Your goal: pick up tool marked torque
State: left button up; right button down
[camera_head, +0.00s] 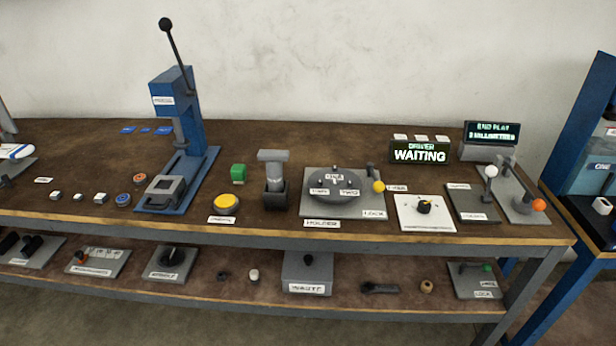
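No label reading torque can be made out in the head view; several labels are too small to read. A grey upright tool with a wide flat top (273,163) stands in a dark holder (275,197) on the workbench, right of a small green block. I cannot tell whether it carries the torque mark. Neither of my grippers shows in this view.
The brown workbench (110,150) carries a blue lever press (176,100), a yellow button (226,205), a round fixture plate marked holder (335,184), and a white knob panel (425,212). A lower shelf (220,292) holds a box marked waste (307,273). A blue rack stands right.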

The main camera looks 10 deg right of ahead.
aim_at(275, 159)
jog(key=i+l+z, duration=0.1)
jog(key=i+z, duration=0.25)
jog(key=i, duration=0.5)
